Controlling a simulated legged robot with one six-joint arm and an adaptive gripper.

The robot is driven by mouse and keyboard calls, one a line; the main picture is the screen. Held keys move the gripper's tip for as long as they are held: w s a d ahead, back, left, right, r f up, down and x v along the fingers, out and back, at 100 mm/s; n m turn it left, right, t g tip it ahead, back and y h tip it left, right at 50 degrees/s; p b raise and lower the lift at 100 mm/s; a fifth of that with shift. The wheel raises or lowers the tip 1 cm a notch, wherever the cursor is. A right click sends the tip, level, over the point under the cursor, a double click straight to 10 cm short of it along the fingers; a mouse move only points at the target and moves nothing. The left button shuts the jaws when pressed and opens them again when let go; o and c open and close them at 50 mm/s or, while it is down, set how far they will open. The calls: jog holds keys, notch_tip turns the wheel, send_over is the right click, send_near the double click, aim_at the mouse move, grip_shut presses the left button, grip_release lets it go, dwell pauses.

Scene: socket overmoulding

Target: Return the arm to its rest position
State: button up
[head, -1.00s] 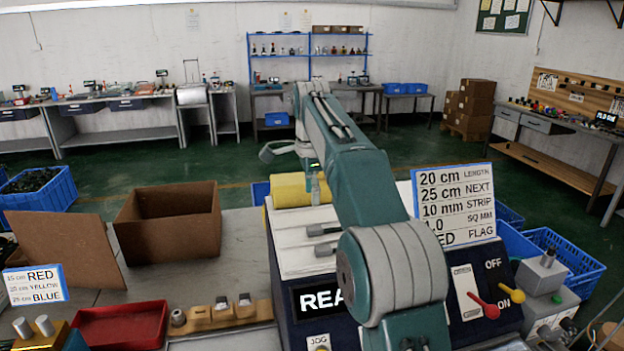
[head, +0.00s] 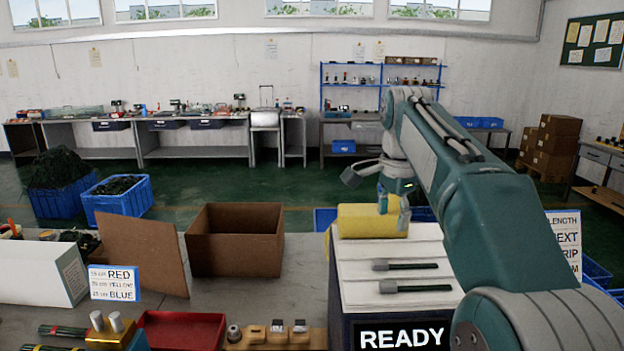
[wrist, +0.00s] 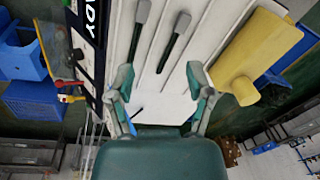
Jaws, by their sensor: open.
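My arm (head: 480,200) reaches forward from the lower right in the head view, with its elbow over the machine. My gripper (head: 394,200) is by the yellow roll (head: 365,221) at the back of the white machine top (head: 350,275). In the wrist view my gripper (wrist: 160,82) is open, with its two fingers spread apart and nothing between them. Two dark rods with grey ends (head: 405,265) lie on the white top; they also show in the wrist view (wrist: 173,45). The machine's panel (head: 402,335) reads READY.
An open cardboard box (head: 235,255), a red tray (head: 180,332) and a wooden block with fittings (head: 277,338) are on the grey bench left of the machine. A colour card (head: 114,283) leans there. Blue crates (head: 118,205) stand on the floor behind.

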jog(key=s+f+n+t, duration=0.2)
jog(key=s+f+n, duration=0.4)
jog(key=s, duration=0.8)
jog(key=s+f+n+t, duration=0.2)
jog(key=s+f+n, duration=0.5)
jog(key=s+f, duration=0.3)
jog(key=s, duration=0.3)
jog(key=shift+s+n, duration=0.3)
jog(key=shift+s, duration=0.1)
jog(key=shift+f, duration=0.1)
